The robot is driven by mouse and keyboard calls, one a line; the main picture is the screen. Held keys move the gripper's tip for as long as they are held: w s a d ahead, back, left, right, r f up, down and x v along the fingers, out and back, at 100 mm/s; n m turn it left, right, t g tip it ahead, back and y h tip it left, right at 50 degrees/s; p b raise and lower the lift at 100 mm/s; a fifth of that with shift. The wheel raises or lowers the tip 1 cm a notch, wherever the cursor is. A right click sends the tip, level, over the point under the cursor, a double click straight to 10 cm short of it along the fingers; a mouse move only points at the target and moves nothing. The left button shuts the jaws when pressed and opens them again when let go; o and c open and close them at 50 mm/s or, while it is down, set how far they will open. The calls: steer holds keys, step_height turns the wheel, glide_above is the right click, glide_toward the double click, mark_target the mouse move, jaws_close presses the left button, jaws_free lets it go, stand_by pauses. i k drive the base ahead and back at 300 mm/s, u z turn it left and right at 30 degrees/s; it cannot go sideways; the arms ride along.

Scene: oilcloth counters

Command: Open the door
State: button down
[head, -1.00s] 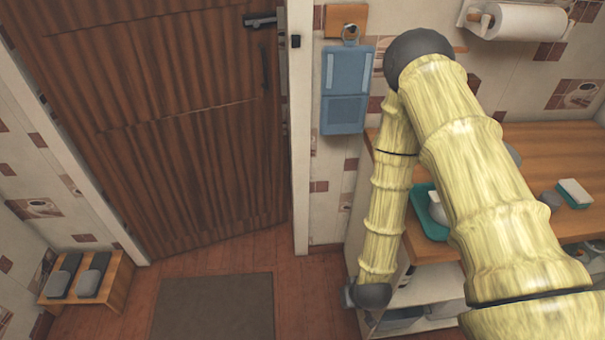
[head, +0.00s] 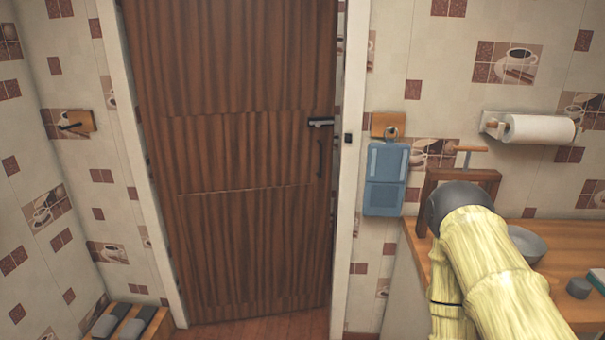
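The brown ribbed wooden door (head: 235,150) fills the left middle of the head view, inside a pale frame (head: 353,180). A dark lever handle (head: 320,122) sits near its upper right edge, with a dark vertical pull (head: 320,158) below it. A narrow strip of lighter surface shows between the door's right edge and the frame, so the door looks slightly ajar; how far I cannot tell. My yellow arm is at the lower right, well apart from the door. My gripper is outside the view.
A blue hanging board (head: 385,178) is on the wall right of the frame. A wooden counter (head: 560,262) with a grey bowl (head: 526,243) lies at the right, near my arm. A low rack (head: 97,314) stands lower left. A paper towel roll (head: 540,129) hangs upper right.

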mark_target(229, 93)
steer(key=u, duration=0.4)
steer(key=i, duration=1.35)
steer(key=u, duration=0.1)
